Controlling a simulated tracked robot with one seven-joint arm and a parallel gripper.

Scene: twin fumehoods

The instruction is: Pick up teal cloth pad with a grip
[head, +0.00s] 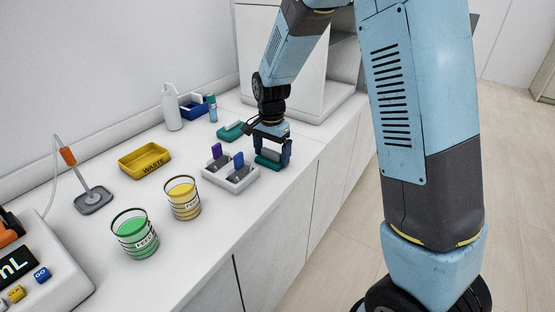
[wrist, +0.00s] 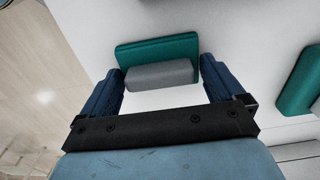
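The teal cloth pad (wrist: 158,48) lies on the white worktop, with a raised grey grip (wrist: 160,75) on it. In the head view the pad (head: 268,162) shows under my gripper (head: 272,147), near the worktop's front edge. My gripper is pointed down, its two dark blue fingers wide apart. In the wrist view the fingers stand at the two ends of the grey grip, with little room at each side. I cannot tell whether they touch it or how far above the worktop the tips are.
Another teal piece (head: 231,131) lies just behind, also at the wrist view's right edge (wrist: 302,82). A white holder (head: 230,178) with purple and blue pieces stands left of my gripper. Two beakers (head: 183,197), a yellow waste tray (head: 145,160) and a wash bottle (head: 171,108) stand further left.

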